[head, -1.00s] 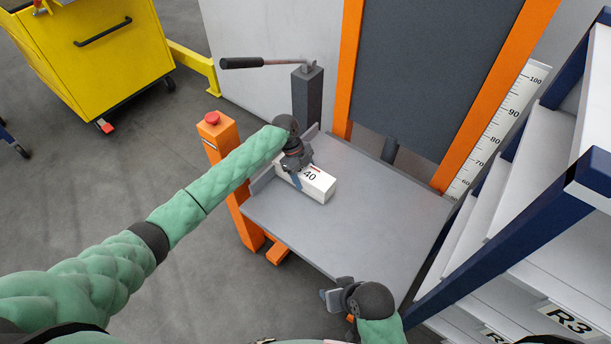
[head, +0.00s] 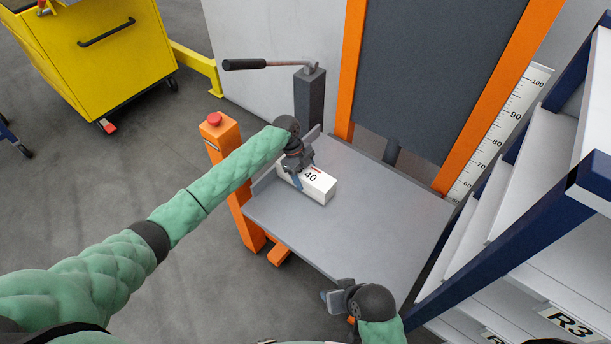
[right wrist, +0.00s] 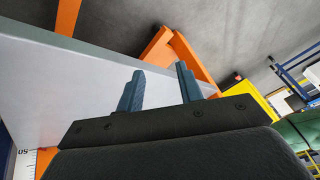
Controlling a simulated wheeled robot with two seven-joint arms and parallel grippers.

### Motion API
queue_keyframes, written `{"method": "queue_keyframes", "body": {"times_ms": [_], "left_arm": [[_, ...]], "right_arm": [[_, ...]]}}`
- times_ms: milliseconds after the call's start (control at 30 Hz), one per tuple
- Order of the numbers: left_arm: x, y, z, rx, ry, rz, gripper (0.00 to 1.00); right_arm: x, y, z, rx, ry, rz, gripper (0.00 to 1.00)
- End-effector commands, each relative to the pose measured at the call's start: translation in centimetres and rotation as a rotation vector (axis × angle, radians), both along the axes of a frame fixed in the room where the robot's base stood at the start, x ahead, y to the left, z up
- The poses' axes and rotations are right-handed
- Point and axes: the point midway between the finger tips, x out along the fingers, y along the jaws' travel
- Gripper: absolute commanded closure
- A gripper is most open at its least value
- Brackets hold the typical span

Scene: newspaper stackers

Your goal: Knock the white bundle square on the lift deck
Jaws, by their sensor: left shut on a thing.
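The white bundle (head: 318,187), marked 40, lies on the grey lift deck (head: 350,215) near its back left corner, close to the raised lip on the left edge. My left gripper (head: 297,180) is shut on the white bundle at its left end and hides part of it. My right gripper (head: 332,300) is at the deck's front right edge, well apart from the bundle. In the right wrist view its two fingers (right wrist: 160,88) stand apart with nothing between them, beside the pale deck (right wrist: 70,85).
An orange post with a red button (head: 214,119) stands left of the deck. A lever handle (head: 245,64) sticks out behind it. A shelf rack (head: 500,220) with a blue frame stands close on the right. A yellow cart (head: 100,60) is at the far left. Most of the deck is bare.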

Motion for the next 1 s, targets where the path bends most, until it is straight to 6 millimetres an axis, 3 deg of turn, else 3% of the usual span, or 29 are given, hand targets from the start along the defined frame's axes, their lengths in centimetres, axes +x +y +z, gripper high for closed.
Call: {"method": "queue_keyframes", "body": {"times_ms": [633, 1000], "left_arm": [[0.4, 0.4, 0.3, 0.003, -0.007, 0.004, 0.96], [-0.4, -0.8, 0.3, 0.001, -0.005, 0.002, 0.96]], "right_arm": [[0.1, -0.1, 0.1, -0.002, 0.000, -0.001, 0.64], [0.0, 0.0, 0.8, 0.000, 0.000, 0.000, 0.64]]}}
